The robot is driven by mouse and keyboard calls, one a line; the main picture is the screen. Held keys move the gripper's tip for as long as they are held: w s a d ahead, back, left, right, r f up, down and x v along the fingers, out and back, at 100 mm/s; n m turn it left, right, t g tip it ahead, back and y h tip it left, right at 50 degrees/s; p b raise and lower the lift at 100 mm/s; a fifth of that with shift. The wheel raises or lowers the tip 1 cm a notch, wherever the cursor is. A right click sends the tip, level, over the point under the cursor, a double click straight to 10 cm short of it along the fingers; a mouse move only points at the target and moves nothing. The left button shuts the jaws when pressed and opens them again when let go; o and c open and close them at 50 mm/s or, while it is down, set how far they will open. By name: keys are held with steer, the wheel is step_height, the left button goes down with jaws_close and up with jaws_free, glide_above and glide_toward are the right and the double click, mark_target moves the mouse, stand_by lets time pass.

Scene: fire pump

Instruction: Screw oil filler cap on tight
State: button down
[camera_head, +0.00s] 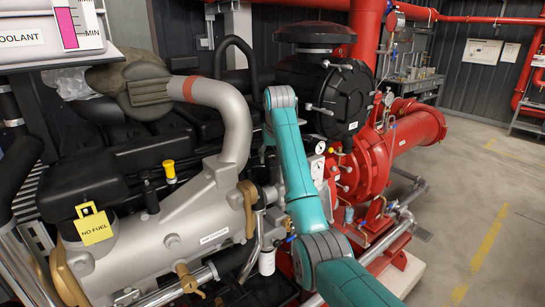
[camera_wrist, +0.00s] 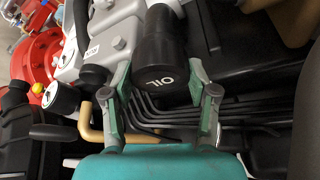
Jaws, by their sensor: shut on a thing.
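The oil filler cap (camera_wrist: 161,50) is a black cylinder with white "OIL" lettering that reads upside down in the wrist view. My gripper (camera_wrist: 164,88) has one finger on each side of the cap's lettered end and is shut on it. In the head view my teal arm reaches up over the engine. The gripper and the cap are hidden there.
Black thin pipes (camera_wrist: 170,112) run close beside the fingers, and a brass-coloured pipe (camera_wrist: 103,104) is at the left. In the head view, a silver engine manifold (camera_head: 215,215) and red pump (camera_head: 372,160) flank my arm. Open floor (camera_head: 490,200) lies at the right.

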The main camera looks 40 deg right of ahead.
steer(key=m+h, duration=0.1)
steer(key=m, duration=0.2)
steer(key=shift+g, duration=0.3)
steer(key=shift+w+a+m+g+h, duration=0.15)
steer(key=shift+m+g+h, duration=0.25)
steer(key=shift+m, duration=0.8)
steer(key=c, duration=1.9)
jaws_free()
steer(key=shift+s+r+m, duration=0.2)
steer(key=shift+m, duration=0.4)
steer(key=shift+o, duration=0.2)
